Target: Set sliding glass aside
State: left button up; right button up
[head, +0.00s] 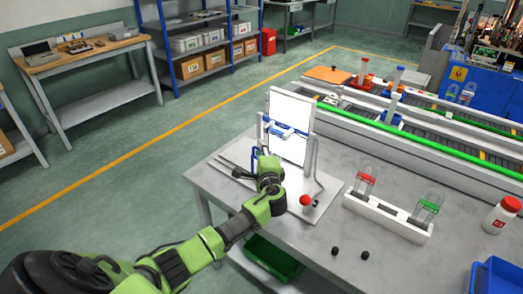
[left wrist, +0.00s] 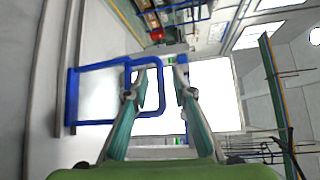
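A white upright panel in a grey frame (head: 290,103) stands on the table in the head view; I take it as the sliding glass, though I cannot be sure. In the left wrist view, the bright panel (left wrist: 215,92) fills the space behind the fingers. A blue handle-like frame (left wrist: 82,66) reaches from the left, and its rounded end lies between the fingers. My left gripper (left wrist: 160,82) is open around that end, with a gap visible. In the head view, my left gripper (head: 265,163) is low in front of the panel. My right gripper is not in view.
A white rack (head: 385,222) holds red- and green-banded glass vessels. A red knob (head: 306,200) is beside the panel base. Two small black pieces (head: 365,255) lie near the front. A white bottle (head: 500,216) and blue bin (head: 497,277) are at the right. Conveyors (head: 440,145) run behind.

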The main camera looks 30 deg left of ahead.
pick_arm(q)
grip_shut()
jog(key=w+a+b, duration=0.1)
jog(key=a+b, duration=0.3)
jog(key=a, duration=1.3)
jog(key=shift+w+a+r+b, duration=0.15)
jog(key=shift+w+r+b, duration=0.05)
jog(key=shift+b, duration=0.1)
grip_release()
jog(key=shift+a, duration=0.1)
jog(key=shift+f, duration=0.15)
